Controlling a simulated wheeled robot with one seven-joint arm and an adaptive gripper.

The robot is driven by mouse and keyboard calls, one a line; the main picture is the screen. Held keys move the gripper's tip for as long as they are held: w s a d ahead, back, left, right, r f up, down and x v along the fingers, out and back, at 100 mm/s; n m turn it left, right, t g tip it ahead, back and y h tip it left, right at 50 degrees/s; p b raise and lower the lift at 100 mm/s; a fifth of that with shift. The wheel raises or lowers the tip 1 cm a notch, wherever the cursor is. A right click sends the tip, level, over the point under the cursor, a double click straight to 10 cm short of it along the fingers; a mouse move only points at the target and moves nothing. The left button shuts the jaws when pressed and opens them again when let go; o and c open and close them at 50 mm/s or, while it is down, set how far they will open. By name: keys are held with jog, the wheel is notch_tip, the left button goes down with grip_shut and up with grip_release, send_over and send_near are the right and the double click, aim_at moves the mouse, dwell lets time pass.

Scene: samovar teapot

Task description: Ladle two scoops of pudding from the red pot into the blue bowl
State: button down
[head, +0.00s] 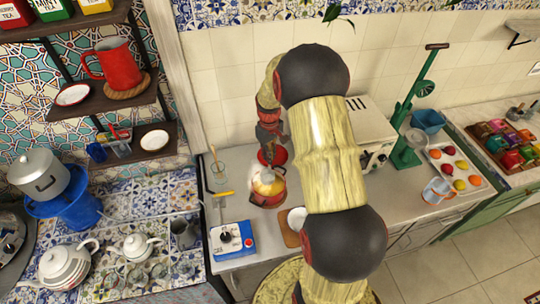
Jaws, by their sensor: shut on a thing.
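My gripper (270,145) is above and just behind the pot, partly hidden by my arm. It is shut on what seems to be the ladle, whose pale lower part (268,176) shows at the pudding; I cannot tell how deep it sits. A blue bowl (428,121) stands far to the right, beyond the green press.
A white oven (368,125), green press (407,145) and fruit tray (458,168) are right.

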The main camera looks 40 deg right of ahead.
aim_at(270, 168)
jog(key=shift+f+b, duration=2.75)
jog(key=shift+f, duration=2.25)
jog(key=shift+r+p, duration=3.2)
jog(key=shift+r, duration=2.35)
